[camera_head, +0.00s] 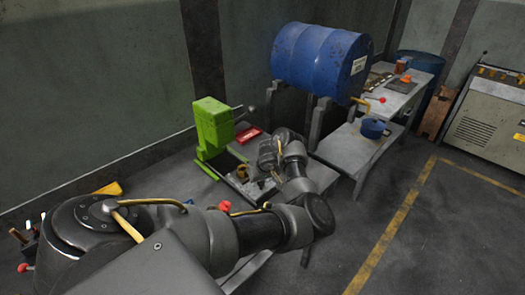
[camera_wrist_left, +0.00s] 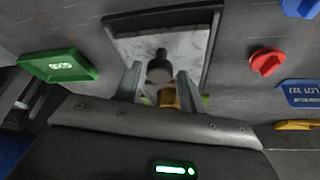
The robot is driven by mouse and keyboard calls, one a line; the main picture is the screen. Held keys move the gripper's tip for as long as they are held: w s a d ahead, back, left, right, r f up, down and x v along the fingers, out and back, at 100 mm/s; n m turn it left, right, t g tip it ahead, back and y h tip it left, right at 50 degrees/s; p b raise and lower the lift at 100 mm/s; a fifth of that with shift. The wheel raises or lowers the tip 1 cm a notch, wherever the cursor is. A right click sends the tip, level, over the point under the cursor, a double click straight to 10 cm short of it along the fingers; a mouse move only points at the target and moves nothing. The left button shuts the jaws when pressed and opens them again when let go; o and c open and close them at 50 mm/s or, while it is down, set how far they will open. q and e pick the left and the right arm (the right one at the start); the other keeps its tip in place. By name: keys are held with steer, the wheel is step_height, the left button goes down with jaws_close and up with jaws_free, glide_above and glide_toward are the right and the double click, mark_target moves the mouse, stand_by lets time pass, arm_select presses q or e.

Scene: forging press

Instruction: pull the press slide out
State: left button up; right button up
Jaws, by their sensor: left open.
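The green press (camera_head: 212,128) stands on the bench left of centre in the head view. My left arm reaches in from the left, and my left gripper (camera_head: 265,160) is at the press's right side, partly hidden by its own wrist. In the left wrist view, the press slide (camera_wrist_left: 190,45) looks like a pale metal plate within a dark frame, with a dark round knob (camera_wrist_left: 160,67). My left gripper (camera_wrist_left: 160,82) is open, with one finger on each side of the knob in the picture. I cannot tell whether they touch it. My right gripper is not in view.
A blue drum (camera_head: 318,60) lies on a stand behind, with a blue pot (camera_head: 374,128) on a lower shelf. The wrist view shows a green tray (camera_wrist_left: 60,66) at left and a red knob (camera_wrist_left: 267,60) at right. Open floor (camera_head: 440,235) lies at right.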

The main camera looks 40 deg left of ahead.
arm_select(q)
steer(key=shift+o, duration=0.8)
steer(key=shift+d, duration=0.1)
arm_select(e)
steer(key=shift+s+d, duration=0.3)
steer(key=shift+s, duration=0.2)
arm_select(q)
steer(key=p+v, duration=0.1)
steer(key=v, duration=0.9)
steer(key=shift+r, duration=0.4)
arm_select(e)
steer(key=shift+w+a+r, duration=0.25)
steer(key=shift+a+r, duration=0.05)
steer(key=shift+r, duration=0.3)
arm_select(q)
steer(key=shift+d, duration=0.1)
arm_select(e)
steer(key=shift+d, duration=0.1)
